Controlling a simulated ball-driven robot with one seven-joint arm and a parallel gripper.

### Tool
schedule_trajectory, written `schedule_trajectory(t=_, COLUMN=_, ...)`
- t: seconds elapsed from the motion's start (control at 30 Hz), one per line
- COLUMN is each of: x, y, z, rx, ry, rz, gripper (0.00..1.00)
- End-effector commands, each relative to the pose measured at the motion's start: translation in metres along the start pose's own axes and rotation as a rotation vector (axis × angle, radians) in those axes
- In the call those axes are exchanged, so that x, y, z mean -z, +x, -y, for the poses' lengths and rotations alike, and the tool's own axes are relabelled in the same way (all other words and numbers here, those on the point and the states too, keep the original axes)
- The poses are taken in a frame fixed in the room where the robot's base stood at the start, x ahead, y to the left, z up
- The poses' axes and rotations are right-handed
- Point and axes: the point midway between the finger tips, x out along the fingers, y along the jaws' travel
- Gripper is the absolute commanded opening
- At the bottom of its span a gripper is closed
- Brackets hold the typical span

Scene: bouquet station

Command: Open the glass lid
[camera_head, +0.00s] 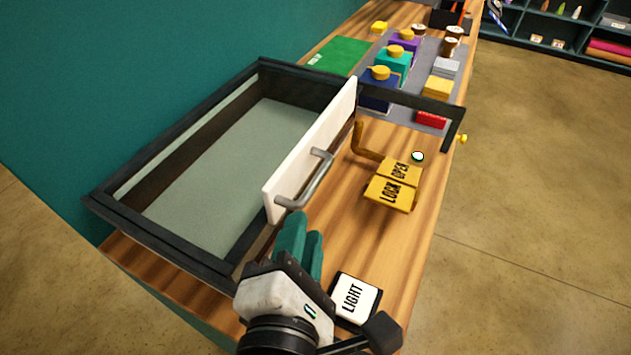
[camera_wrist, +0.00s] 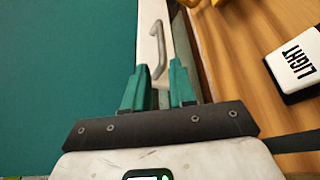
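A dark-framed case (camera_head: 170,235) with a pale grey-green inside stands on the wooden counter against the teal wall. I cannot clearly tell a glass pane from the opening. A white panel (camera_head: 330,135) stands along its right side, with a grey bar handle (camera_head: 312,182); the handle also shows in the wrist view (camera_wrist: 158,50). My gripper (camera_head: 298,222) is in front of the panel's near end, below the handle. Its teal fingers (camera_wrist: 158,82) are apart, with the handle just beyond the tips. Nothing is held between them. Touch with the panel cannot be told.
A yellow LOCK/OPEN plate (camera_head: 393,187) with a brown lever (camera_head: 362,142) lies right of the panel. A LIGHT switch (camera_head: 354,298) is right of my gripper. A dark bar (camera_head: 410,98) spans the counter. Colored boxes (camera_head: 392,68) stand on a grey mat behind. Floor is clear at right.

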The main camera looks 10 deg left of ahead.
Motion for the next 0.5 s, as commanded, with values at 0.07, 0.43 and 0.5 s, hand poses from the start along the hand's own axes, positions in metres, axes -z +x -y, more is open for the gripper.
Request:
schedule_trajectory(t=0.07, x=0.003, y=0.002, z=0.004, rx=-0.001, ry=-0.001, rz=0.0, gripper=0.25)
schedule_trajectory(t=0.43, x=0.002, y=0.051, z=0.003, rx=0.001, ry=0.0, rz=0.002, gripper=0.25)
schedule_trajectory(t=0.5, x=0.002, y=0.064, z=0.003, rx=0.001, ry=-0.001, rz=0.002, gripper=0.25)
